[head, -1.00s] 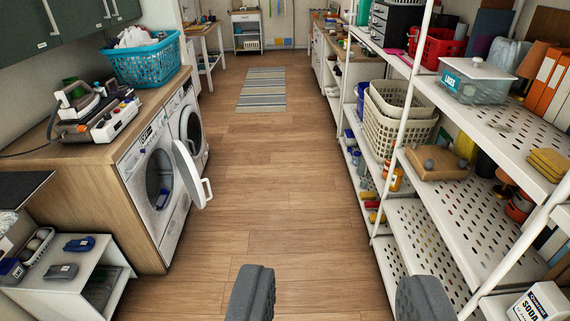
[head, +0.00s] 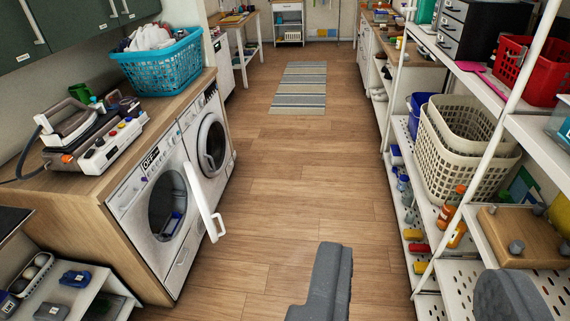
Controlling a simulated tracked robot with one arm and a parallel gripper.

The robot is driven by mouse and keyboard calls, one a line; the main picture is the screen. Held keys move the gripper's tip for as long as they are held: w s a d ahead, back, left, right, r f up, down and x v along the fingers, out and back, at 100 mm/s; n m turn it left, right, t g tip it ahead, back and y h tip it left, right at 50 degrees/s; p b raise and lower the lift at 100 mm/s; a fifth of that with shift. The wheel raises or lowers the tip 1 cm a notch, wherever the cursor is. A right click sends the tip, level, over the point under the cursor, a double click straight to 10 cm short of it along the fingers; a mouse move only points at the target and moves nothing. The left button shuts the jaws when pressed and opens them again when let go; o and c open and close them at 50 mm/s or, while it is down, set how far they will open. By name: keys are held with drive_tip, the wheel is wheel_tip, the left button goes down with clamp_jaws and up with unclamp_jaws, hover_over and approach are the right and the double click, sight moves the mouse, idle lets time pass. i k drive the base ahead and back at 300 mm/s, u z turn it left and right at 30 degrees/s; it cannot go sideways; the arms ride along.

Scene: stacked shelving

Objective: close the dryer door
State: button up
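The dryer door (head: 204,201) is a white round-cornered door, swung wide open into the aisle from the front of the nearer machine. That machine, the dryer (head: 130,207), stands at the left under a wooden counter, its dark round opening showing with something blue inside. A small handle sticks out at the door's free edge. My gripper (head: 415,300) shows at the bottom with two grey fingers spread wide apart. It is open and empty, to the right of the door and nearer to me, not touching it.
A second machine (head: 210,145) with its round door shut stands beyond the dryer. White shelving (head: 478,225) with beige baskets (head: 462,150) lines the right. A low white shelf unit (head: 85,296) is at the near left. The wooden floor (head: 300,180) between is clear, with a striped rug (head: 300,88) farther back.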

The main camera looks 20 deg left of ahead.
sight(208, 216)
drive_tip(key=i, duration=3.25)
drive_tip(key=u, duration=2.25)
